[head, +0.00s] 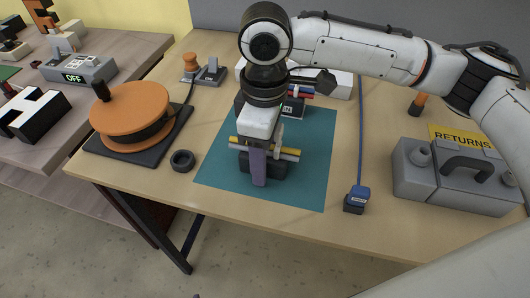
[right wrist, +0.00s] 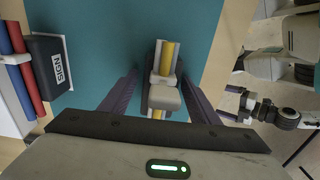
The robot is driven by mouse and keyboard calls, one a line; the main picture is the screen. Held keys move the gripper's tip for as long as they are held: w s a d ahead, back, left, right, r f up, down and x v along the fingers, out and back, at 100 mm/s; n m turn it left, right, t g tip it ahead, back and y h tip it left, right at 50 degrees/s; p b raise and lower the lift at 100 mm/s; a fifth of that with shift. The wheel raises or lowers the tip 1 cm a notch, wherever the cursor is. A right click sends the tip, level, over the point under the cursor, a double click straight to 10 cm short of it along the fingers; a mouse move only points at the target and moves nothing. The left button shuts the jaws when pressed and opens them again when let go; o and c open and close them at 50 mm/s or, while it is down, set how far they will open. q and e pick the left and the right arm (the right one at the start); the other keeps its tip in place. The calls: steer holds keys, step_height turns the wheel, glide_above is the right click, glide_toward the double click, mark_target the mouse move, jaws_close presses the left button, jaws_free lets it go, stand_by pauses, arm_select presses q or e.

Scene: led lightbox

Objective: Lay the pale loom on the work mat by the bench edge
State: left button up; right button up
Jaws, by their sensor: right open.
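The pale loom (head: 289,154), a pair of white and yellow tubes, is over the teal work mat (head: 310,180) toward its front part. It also shows in the right wrist view (right wrist: 167,58), with a pale grey block across it. I cannot tell whether the loom touches the mat.
Red and blue tubes (right wrist: 23,68) with a black SIGN box (right wrist: 48,68) lie behind. An orange reel (head: 130,112) and black ring (head: 182,160) are left. A blue plug (head: 357,198) and grey RETURNS case (head: 455,185) are right. The mat's front is clear.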

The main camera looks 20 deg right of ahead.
steer(key=shift+r, duration=0.1)
step_height(320, 180, up, 12)
steer(key=shift+r+p, duration=0.1)
steer(key=shift+p, duration=0.2)
